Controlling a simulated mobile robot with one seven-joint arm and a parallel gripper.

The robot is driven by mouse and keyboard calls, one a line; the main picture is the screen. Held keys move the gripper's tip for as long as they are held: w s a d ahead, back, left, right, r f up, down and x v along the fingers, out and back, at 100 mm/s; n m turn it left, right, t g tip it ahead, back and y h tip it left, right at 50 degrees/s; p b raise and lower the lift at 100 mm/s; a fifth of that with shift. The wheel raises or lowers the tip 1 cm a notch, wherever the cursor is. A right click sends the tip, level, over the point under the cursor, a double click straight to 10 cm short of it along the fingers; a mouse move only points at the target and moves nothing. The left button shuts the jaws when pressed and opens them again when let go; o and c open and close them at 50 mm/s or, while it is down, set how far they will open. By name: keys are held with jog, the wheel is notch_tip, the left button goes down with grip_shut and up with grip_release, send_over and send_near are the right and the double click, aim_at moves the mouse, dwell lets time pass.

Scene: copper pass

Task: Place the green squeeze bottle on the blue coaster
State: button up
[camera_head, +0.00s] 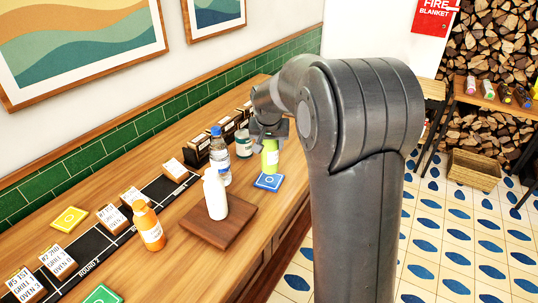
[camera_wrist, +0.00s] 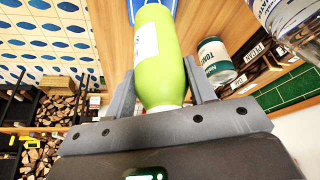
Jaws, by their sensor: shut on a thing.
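The green squeeze bottle (camera_head: 270,158) is upright between the fingers of my gripper (camera_head: 268,134). In the wrist view the bottle (camera_wrist: 158,62) has a white label, and a finger stands on each side of its lower-pictured end, with my gripper (camera_wrist: 160,92) shut on it. The blue coaster (camera_head: 268,182) lies on the wooden counter, just in front of and below the bottle in the head view. A blue strip of the coaster (camera_wrist: 136,8) shows behind the bottle's far end in the wrist view. I cannot tell whether the bottle touches the coaster.
A clear blue-capped bottle (camera_head: 219,158) and a jar (camera_head: 243,146) stand left of the gripper. A white bottle (camera_head: 215,195) stands on a brown board (camera_head: 233,224). An orange bottle (camera_head: 148,226), a yellow coaster (camera_head: 69,217) and a green coaster (camera_head: 101,295) are nearer.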

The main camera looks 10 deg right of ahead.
aim_at(269, 154)
jog(key=shift+w+a+f, duration=0.1)
jog(key=shift+f, duration=1.95)
jog(key=shift+f, duration=0.2)
jog(key=o, duration=1.1)
jog(key=shift+o, duration=0.2)
